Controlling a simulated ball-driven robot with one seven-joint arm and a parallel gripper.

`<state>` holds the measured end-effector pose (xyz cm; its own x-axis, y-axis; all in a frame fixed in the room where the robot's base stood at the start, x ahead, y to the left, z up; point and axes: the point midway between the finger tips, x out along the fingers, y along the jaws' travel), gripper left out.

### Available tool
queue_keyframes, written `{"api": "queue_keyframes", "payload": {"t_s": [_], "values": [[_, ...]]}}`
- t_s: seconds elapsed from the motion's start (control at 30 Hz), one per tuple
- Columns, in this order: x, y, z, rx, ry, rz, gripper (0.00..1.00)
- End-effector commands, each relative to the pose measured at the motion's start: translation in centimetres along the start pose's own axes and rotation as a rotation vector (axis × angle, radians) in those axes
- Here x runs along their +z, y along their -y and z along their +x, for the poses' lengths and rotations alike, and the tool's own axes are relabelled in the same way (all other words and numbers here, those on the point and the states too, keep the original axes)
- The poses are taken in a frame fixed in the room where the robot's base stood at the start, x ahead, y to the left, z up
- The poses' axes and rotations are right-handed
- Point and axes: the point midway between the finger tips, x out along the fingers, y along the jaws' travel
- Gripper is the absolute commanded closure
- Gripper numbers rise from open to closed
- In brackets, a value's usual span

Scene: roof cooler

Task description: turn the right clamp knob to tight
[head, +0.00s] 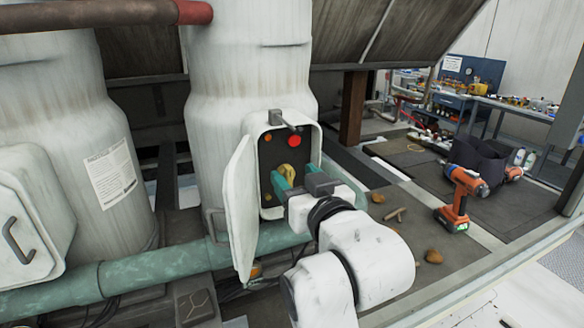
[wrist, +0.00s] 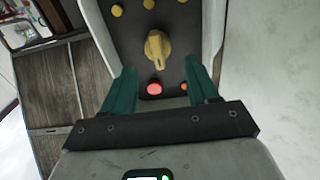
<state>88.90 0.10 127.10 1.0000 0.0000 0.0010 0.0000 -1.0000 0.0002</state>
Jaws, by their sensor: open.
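A yellow knob (head: 288,171) sits on the dark panel (head: 270,155) inside the open white box on the right-hand white tank. In the wrist view the knob (wrist: 157,48) has a raised grip bar that runs roughly up and down the picture. My gripper (head: 297,180) is in front of the panel with its teal fingers apart. In the wrist view the gripper (wrist: 159,68) has a finger on each side, and the knob shows between and just beyond the tips. Nothing is held. I cannot tell whether a finger touches the knob.
The box door (head: 239,205) hangs open left of my gripper. A red button (head: 294,141) and small orange-yellow buttons share the panel. A closed white box (head: 32,215) is at the left. A green pipe (head: 140,268) runs below. An orange drill (head: 462,190) stands at right.

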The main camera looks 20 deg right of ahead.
Motion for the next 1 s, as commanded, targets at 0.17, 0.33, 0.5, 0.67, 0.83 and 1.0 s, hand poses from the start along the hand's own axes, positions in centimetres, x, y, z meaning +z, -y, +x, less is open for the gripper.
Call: {"api": "queue_keyframes", "payload": {"t_s": [0.17,0.33,0.5,0.67,0.83,1.0], "values": [[-0.1,0.0,2.0,0.000,0.001,0.001,0.41],[0.0,0.0,2.7,0.000,0.001,0.001,0.41],[0.1,0.0,2.8,0.000,0.001,0.000,0.41],[0.1,0.0,2.7,0.000,0.001,0.000,0.49],[0.1,0.0,2.7,0.000,0.001,0.000,0.66],[0.1,0.0,2.7,0.000,0.001,0.000,0.82]]}}
